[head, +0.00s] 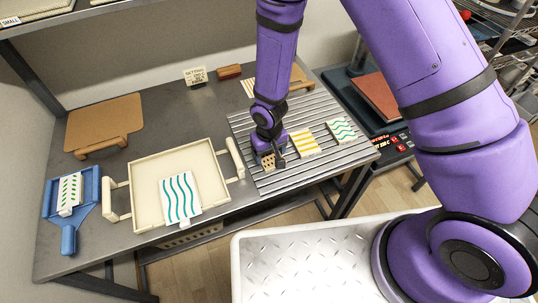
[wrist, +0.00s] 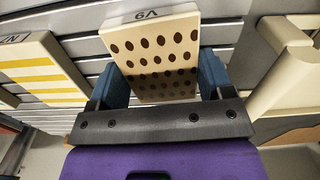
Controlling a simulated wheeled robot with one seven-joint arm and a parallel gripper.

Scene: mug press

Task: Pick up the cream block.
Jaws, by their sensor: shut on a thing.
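A cream block with brown dots (wrist: 155,55) and dark lettering on its edge sits between the two blue fingers of my gripper (wrist: 155,85) in the wrist view. The fingers are shut on its sides. In the head view my gripper (head: 268,150) points down over the front left part of the slatted grey rack (head: 250,180). The dotted block (head: 267,161) shows there only in part, beneath the gripper. I cannot tell whether it touches the slats.
A yellow-striped block (head: 304,142) and a teal-waved block (head: 342,130) lie to the right on the rack. A cream tray (head: 150,163) holding another teal-waved block stands left. A blue dustpan-like holder (head: 68,240) is farther left. A brown stand (head: 105,120) is behind.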

